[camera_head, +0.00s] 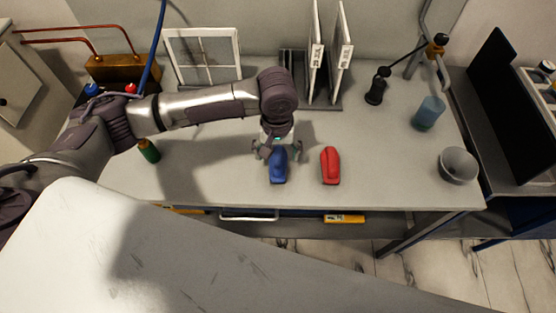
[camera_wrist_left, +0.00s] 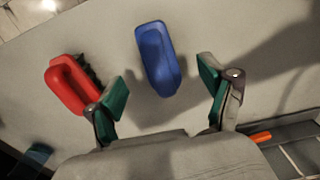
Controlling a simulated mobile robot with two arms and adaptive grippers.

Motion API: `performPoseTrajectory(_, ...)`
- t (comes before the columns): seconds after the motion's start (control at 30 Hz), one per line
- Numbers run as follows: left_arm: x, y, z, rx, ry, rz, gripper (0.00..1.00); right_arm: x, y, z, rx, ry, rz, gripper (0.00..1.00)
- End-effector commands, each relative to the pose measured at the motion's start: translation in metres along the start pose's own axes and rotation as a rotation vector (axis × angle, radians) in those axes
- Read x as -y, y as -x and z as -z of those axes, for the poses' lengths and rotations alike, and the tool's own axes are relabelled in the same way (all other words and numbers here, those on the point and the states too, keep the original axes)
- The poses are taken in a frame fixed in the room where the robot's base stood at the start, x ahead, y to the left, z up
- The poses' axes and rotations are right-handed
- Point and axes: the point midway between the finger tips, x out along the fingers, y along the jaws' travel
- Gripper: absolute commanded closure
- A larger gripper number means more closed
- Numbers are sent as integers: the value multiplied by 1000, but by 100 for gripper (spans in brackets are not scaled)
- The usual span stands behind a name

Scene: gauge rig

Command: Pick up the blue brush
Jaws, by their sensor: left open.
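The blue brush (camera_head: 278,167) lies on the grey table, near the middle of its front half. In the left wrist view the blue brush (camera_wrist_left: 159,58) lies ahead of my fingers, between their lines. My left gripper (camera_head: 277,150) is above the table over the far end of the brush. In the left wrist view my left gripper (camera_wrist_left: 165,98) is open, with green pads apart and nothing between them. My right gripper is not in view.
A red brush (camera_head: 330,166) lies just right of the blue one. A green bottle (camera_head: 149,151) stands at left. The table between red brush and bowl is clear.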

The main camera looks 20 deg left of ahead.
Motion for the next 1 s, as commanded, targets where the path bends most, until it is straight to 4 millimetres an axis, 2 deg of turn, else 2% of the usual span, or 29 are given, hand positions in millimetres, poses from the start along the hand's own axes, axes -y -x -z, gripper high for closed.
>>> performPoseTrajectory(0.07,0,-8,0,0,1,0,18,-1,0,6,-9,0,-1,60)
performPoseTrajectory(0.23,0,-18,1,1,0,1,18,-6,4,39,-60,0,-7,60)
performPoseTrajectory(0.33,0,-32,5,1,0,2,18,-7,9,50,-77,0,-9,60)
performPoseTrajectory(0.53,-1,-59,6,0,-1,0,18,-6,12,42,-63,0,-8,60)
performPoseTrajectory(0.8,-1,-64,7,-1,-1,-2,18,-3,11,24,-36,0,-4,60)
performPoseTrajectory(0.87,-1,-64,7,-1,-1,-2,25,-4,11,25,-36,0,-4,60)
performPoseTrajectory(1.0,-1,-63,7,-1,-1,-2,48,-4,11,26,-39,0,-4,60)
